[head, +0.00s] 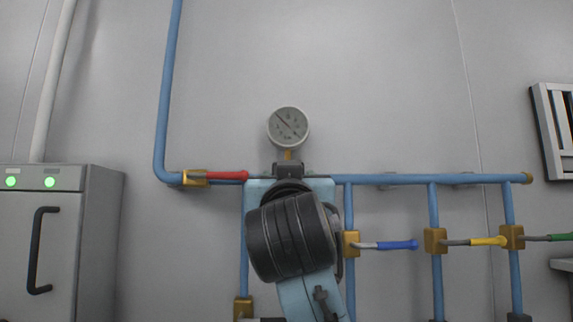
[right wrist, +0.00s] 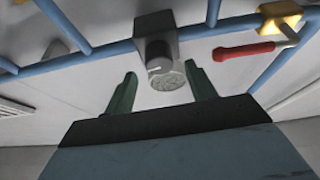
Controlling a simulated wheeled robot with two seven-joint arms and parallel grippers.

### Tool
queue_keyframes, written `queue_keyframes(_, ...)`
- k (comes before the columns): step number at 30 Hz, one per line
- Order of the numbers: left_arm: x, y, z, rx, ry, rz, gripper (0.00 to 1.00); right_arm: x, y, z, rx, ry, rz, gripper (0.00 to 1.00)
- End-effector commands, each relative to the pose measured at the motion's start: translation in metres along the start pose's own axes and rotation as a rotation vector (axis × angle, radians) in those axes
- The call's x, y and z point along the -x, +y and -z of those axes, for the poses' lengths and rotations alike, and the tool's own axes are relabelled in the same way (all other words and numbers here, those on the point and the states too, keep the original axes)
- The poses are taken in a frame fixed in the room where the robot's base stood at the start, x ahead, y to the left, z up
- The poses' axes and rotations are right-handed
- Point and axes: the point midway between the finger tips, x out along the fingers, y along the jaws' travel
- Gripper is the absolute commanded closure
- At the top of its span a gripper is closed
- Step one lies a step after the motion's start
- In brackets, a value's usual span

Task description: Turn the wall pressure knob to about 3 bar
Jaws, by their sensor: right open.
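The round white gauge (head: 288,127) is on the wall above the blue pipe. Its dark needle runs diagonally, and its numbers are too small to read. A dark regulator block (head: 288,169) shows below it. My right gripper (right wrist: 160,70) is open and empty. Its fingers point toward the knob, one to each side, apart from it in the picture. In the head view my right arm hides the knob and the fingertips. My left gripper is not in view.
A red valve handle (head: 227,175) is on the pipe left of my arm. Blue (head: 398,245), yellow (head: 490,241) and green (head: 561,237) handles are to the right. A grey cabinet (head: 100,240) stands at the left. The wall above the pipe is clear around the gauge.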

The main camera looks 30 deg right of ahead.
Motion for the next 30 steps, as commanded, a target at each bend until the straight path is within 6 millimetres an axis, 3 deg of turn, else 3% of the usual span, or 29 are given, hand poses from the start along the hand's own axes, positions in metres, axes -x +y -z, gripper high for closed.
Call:
queue_keyframes(6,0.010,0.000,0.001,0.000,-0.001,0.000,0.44,-0.021,0.000,0.000,0.002,-0.001,0.000,0.44)
queue_keyframes(16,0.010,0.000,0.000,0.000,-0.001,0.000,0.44,-0.024,0.000,-0.001,0.000,-0.001,0.000,0.44)
queue_keyframes(26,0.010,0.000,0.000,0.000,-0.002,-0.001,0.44,-0.024,0.000,-0.001,0.000,0.000,0.000,0.88)
queue_keyframes(30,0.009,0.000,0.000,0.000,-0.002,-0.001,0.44,-0.024,0.000,-0.001,-0.004,-0.001,-0.001,0.89)
